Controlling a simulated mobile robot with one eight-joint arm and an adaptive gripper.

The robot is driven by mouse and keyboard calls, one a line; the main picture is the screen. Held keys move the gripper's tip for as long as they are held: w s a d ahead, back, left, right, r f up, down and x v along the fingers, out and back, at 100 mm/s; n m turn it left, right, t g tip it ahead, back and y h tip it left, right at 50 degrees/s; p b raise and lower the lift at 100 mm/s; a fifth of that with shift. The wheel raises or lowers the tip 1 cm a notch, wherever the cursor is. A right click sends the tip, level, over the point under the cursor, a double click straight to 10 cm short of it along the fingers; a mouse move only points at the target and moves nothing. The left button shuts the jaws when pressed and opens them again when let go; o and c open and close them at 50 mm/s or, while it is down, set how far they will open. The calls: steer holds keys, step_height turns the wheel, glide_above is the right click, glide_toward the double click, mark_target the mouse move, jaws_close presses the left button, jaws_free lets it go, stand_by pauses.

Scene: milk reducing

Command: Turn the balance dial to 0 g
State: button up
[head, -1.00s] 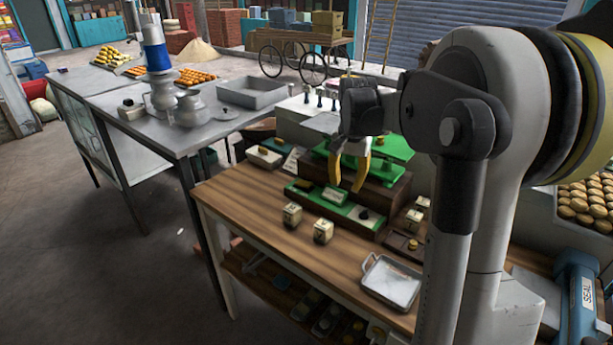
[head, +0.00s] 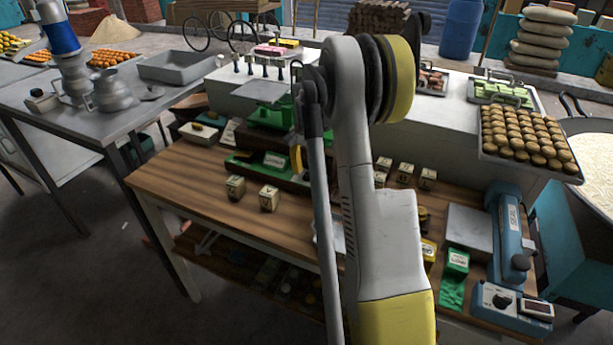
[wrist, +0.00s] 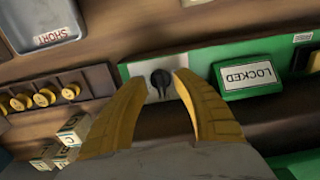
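The balance (head: 268,141) is green with flat pans on a dark wooden base and stands on the wooden table. In the wrist view its green front panel (wrist: 204,62) carries a white plate with a black dial knob (wrist: 160,78). A green sign reading LOCKED (wrist: 247,75) is on the panel beside the dial. My gripper (wrist: 158,80) has two yellow fingers, open, with the tips on either side of the knob. Whether they touch it I cannot tell. In the head view my arm hides the dial and most of the gripper.
Marked cubes (head: 269,198) stand on the wooden table (head: 180,180), with more cubes right of my arm. A wooden block with brass weights (wrist: 43,97) and a tray labelled SHORT (wrist: 40,20) lie near the dial. A blue sealer (head: 506,235) stands at right.

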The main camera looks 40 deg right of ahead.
steer(key=shift+f, duration=0.45)
jaws_close()
steer(key=n, duration=0.6)
steer(key=shift+s+n, duration=0.15)
steer(key=shift+n, duration=0.15)
steer(key=n, duration=0.5)
steer(key=shift+d, duration=0.15)
steer(key=shift+n, duration=0.3)
